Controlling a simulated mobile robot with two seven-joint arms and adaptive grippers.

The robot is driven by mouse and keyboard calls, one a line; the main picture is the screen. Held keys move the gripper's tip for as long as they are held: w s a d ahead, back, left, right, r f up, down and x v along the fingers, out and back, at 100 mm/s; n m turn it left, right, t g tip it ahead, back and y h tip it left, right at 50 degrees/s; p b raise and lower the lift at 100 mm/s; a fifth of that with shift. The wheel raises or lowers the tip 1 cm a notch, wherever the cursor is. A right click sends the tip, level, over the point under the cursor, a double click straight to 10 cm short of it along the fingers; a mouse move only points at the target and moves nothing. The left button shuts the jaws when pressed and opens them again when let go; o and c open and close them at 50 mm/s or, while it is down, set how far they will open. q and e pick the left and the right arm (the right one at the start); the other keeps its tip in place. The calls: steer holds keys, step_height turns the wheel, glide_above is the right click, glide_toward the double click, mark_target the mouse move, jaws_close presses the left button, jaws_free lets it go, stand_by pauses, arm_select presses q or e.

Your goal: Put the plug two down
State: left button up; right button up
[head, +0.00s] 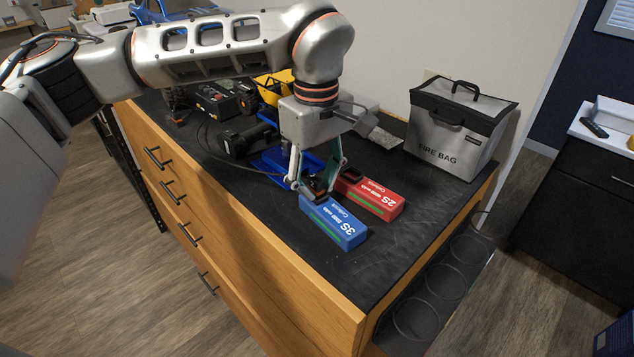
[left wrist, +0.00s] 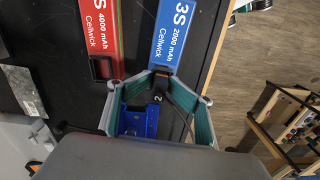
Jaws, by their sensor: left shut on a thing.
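My left gripper (head: 318,192) is shut on a small black plug marked 2 (left wrist: 158,97), with a dark cable running from it. A blue stand (left wrist: 138,122) shows below the fingers. The right gripper is out of view.
The black worktop (head: 385,258) is clear toward its front right. A black tool (head: 247,140), a black charger (head: 222,97) and a yellow bin (head: 274,88) crowd the left and back.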

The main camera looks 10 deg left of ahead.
mark_target(316, 179)
arm_select(q)
steer(key=shift+s+f, duration=0.2)
steer(key=shift+f, duration=0.1)
step_height(316, 179, up, 14)
steer(key=shift+w+f, duration=0.15)
stand_by(0.4)
